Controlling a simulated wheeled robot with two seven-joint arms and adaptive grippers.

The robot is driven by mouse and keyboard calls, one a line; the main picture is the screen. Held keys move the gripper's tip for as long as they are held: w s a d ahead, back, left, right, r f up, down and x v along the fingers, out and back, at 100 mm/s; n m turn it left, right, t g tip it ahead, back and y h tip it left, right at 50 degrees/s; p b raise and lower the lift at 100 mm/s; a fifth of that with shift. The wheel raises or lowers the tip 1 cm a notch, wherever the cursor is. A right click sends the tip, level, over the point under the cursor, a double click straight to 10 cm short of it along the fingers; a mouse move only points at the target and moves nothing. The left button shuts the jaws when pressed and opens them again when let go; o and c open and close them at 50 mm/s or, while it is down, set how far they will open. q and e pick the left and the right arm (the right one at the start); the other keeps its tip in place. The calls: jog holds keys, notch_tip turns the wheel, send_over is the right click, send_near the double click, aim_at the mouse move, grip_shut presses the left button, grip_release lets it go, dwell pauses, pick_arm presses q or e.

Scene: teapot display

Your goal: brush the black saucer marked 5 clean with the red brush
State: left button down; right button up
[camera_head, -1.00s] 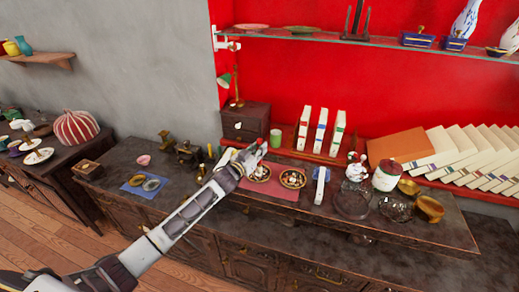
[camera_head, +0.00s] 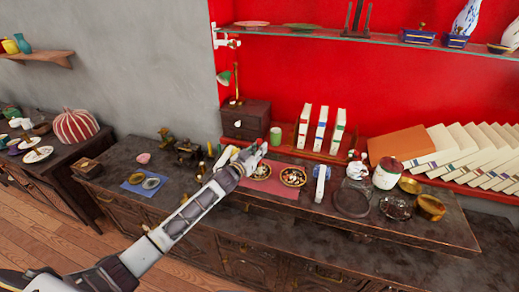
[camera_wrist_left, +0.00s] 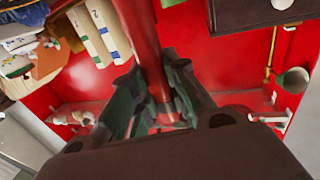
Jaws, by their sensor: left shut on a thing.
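My left gripper (camera_head: 252,155) is shut on the red brush, whose red handle (camera_wrist_left: 142,35) runs between the fingers in the left wrist view. In the head view the gripper is above the left part of the red mat (camera_head: 283,193). Two dark saucers with pale bits in them sit on this mat: a left saucer (camera_head: 261,173), close beside the gripper, and a right saucer (camera_head: 293,177). No number can be read on either, so I cannot tell which is marked 5. The brush's bristles are not clear. My right gripper is not in view.
A blue mat (camera_head: 135,188) with two small round dishes lies left. A drawer box (camera_head: 245,121) and green cup (camera_head: 276,137) stand behind the gripper. A glass shelf (camera_head: 370,42) hangs above.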

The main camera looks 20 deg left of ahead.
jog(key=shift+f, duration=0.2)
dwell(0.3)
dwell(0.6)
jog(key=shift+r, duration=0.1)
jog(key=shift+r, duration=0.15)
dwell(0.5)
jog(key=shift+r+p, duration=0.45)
jog(key=shift+p, duration=0.05)
dwell(0.5)
